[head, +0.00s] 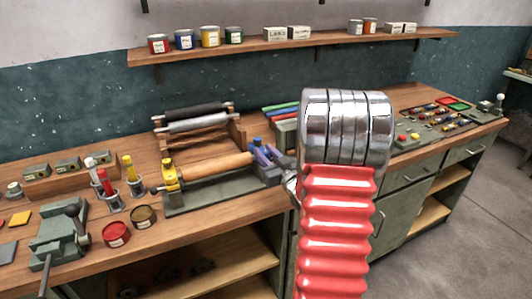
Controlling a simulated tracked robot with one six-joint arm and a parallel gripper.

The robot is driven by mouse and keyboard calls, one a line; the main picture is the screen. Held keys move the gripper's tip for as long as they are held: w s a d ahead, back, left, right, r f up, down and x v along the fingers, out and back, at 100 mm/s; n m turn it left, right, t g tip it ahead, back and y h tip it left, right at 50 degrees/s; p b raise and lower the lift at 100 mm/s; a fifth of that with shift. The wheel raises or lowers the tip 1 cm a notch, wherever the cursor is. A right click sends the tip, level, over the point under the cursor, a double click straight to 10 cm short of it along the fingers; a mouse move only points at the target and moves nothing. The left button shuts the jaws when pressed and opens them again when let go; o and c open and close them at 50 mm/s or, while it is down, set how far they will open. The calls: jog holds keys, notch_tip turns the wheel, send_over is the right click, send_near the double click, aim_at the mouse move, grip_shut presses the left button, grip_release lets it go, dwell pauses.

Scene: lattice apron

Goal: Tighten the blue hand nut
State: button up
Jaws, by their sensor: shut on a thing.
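A roller press with a wooden roller (215,168) on a grey-green base stands on the bench, left of my arm. A yellow hand nut (168,172) stands at its left end. The blue hand nut (257,142) is at its right end, mostly covered by my gripper. My gripper (262,154), with blue-grey fingers, reaches in from the right and is shut on the blue hand nut. My red ribbed arm with chrome rings hides the gripper's rear and the bench behind it. The nut's thread and its seating cannot be made out.
Left of the press stand marker-like tools (104,182), two open tins (116,234) and a vise (58,235). A rack with dark and grey rollers (195,120) is behind. Coloured bars (281,114) lie behind my arm. A shelf (290,44) with paint cans runs above.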

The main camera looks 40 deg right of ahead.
jog(key=shift+c, duration=1.4)
jog(key=shift+d, duration=0.15)
jog(key=shift+r+m+g+h, duration=0.1)
jog(key=shift+m+g+h, duration=0.2)
jog(key=shift+m+h, duration=0.6)
jog(key=shift+h, duration=0.3)
jog(key=shift+w+m+g+h, duration=0.1)
jog(key=shift+m+g+h, duration=0.8)
jog(key=shift+h, duration=0.4)
jog(key=shift+w+m+g+h, duration=0.1)
jog(key=shift+m+g+h, duration=0.6)
jog(key=shift+m+h, duration=0.45)
jog(key=shift+s+m+g+h, duration=0.1)
jog(key=shift+m+g+h, duration=2.1)
jog(key=shift+g, duration=0.6)
jog(key=shift+m+g+h, duration=0.65)
jog(key=shift+g, duration=0.55)
jog(key=shift+s+m+g, duration=0.15)
jog(key=shift+m+g, duration=0.15)
jog(key=shift+g, duration=0.1)
